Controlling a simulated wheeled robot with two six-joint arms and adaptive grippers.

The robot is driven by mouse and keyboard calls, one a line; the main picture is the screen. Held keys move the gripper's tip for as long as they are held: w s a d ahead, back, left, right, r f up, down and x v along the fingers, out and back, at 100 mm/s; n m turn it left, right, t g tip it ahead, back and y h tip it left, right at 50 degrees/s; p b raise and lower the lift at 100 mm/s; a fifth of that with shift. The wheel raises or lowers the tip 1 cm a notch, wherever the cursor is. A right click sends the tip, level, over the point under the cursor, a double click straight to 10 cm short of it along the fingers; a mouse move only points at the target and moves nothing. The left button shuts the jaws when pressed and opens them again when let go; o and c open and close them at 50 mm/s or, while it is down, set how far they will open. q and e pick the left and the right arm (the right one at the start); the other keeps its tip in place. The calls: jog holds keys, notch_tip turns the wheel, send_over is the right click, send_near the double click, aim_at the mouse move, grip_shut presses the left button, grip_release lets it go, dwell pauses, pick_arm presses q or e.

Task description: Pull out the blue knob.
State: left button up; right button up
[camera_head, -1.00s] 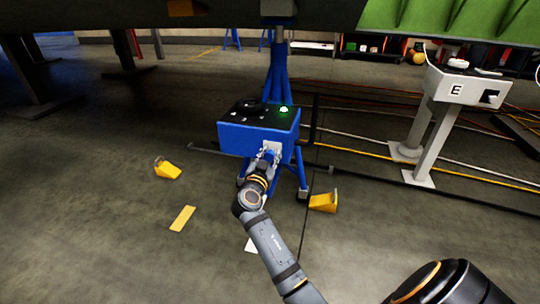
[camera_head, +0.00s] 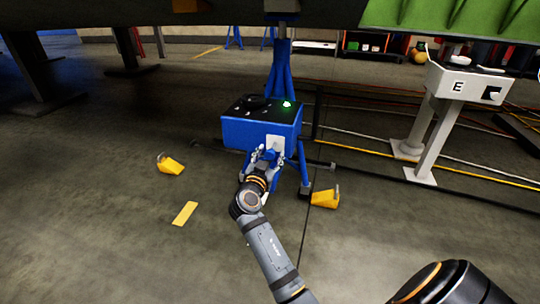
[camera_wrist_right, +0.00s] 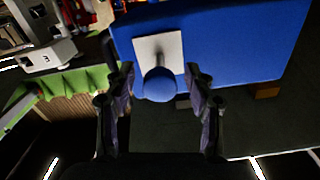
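The blue knob (camera_wrist_right: 160,85) shows in the right wrist view as a round head on a short stem that stands out from a white plate (camera_wrist_right: 158,48). The plate is on the front of a blue box, and it also shows in the head view (camera_head: 276,142). My right gripper (camera_wrist_right: 162,88) is open, with one finger on each side of the knob and a visible gap to both. In the head view my right gripper (camera_head: 264,156) is in front of the plate and largely hides the knob. My left gripper is not in view.
The blue box (camera_head: 250,133) has a black top with a lit green light (camera_head: 286,103) and stands under the wing. Yellow chocks (camera_head: 170,164) (camera_head: 325,198) lie on the floor. A white pedestal (camera_head: 465,85) stands at right. Floor at left is mostly clear.

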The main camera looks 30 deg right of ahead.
aim_at(270, 150)
jog(key=shift+r, duration=0.1)
notch_tip(270, 150, up, 10)
jog(key=shift+f, duration=0.1)
dwell(0.3)
